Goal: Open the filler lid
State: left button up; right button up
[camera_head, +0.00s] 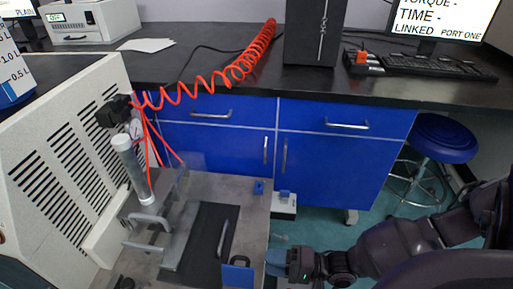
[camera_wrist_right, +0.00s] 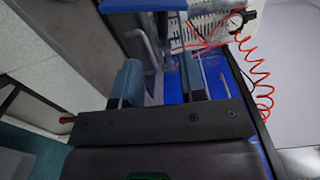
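The rheometer has a grey metal deck (camera_head: 255,206) with a dark flat panel (camera_head: 205,240) in it, a thin metal handle (camera_head: 223,238) and a thicker bent handle (camera_head: 150,222). I cannot tell for sure which part is the filler lid. A blue block (camera_head: 238,275) with a black loop sits at the deck's front right. My right gripper (camera_head: 282,262) is just right of the deck, low in the head view. In the wrist view its two blue fingers (camera_wrist_right: 160,80) are apart with nothing held between them; a metal handle (camera_wrist_right: 150,48) shows beyond them. My left gripper is not visible.
A clear upright cylinder (camera_head: 134,170) and a white slatted housing (camera_head: 62,160) stand at left. A red coiled hose (camera_head: 215,88) runs to the black bench (camera_head: 300,82). Blue cabinets (camera_head: 225,145) are behind. A blue stool (camera_head: 440,140) stands at right.

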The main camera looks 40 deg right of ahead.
jog(key=shift+v, duration=1.3)
